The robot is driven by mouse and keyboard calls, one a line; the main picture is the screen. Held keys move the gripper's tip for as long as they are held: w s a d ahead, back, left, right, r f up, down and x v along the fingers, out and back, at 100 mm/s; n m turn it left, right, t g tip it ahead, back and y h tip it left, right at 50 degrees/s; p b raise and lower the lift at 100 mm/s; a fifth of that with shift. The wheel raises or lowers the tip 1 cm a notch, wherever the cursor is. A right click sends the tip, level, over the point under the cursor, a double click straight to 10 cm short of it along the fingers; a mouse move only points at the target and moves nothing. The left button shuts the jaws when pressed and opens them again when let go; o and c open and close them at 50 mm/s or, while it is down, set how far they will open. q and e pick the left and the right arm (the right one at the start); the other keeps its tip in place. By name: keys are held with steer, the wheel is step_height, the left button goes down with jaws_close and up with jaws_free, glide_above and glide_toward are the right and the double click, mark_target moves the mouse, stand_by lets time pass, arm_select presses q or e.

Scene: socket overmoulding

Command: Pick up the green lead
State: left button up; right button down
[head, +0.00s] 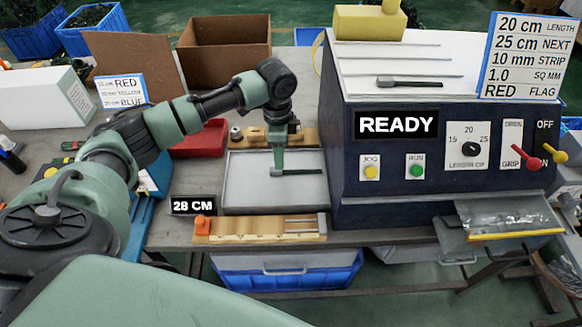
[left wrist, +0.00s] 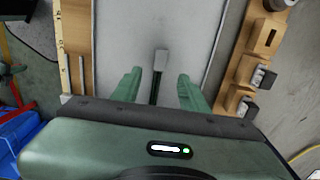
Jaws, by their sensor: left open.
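The lead in the grey tray (head: 240,190) is dark green with a grey block at one end (head: 305,171). It lies flat near the tray's middle. In the left wrist view its grey end (left wrist: 161,59) points away from me, and its dark green length (left wrist: 155,88) runs back between my fingers. My left gripper (head: 278,168) is over the lead, fingers pointing down. Its fingers are open either side of the lead in the left wrist view (left wrist: 158,82), with gaps on both sides. My right gripper is not in view.
The dark machine (head: 345,185) marked READY stands close right of the tray; a similar dark lead (head: 413,83) lies on its top. A wooden rack (head: 250,229) is in front, a wooden block holder (head: 303,138) behind. A red bin (head: 198,142) is behind left.

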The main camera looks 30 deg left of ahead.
mark_target(296, 171)
arm_select(q)
steer(key=shift+s+d+f+p, duration=0.1)
steer(key=shift+s+f+p, duration=0.1)
steer(key=shift+f, duration=0.35)
steer(key=shift+s+d+f+p, duration=0.1)
steer(key=shift+f+p, duration=0.1)
steer(key=shift+f, duration=0.3)
steer(key=f, duration=0.3)
steer(key=shift+w+f, duration=0.1)
steer(key=shift+w, duration=0.25)
steer(key=shift+s, duration=0.1)
jaws_close()
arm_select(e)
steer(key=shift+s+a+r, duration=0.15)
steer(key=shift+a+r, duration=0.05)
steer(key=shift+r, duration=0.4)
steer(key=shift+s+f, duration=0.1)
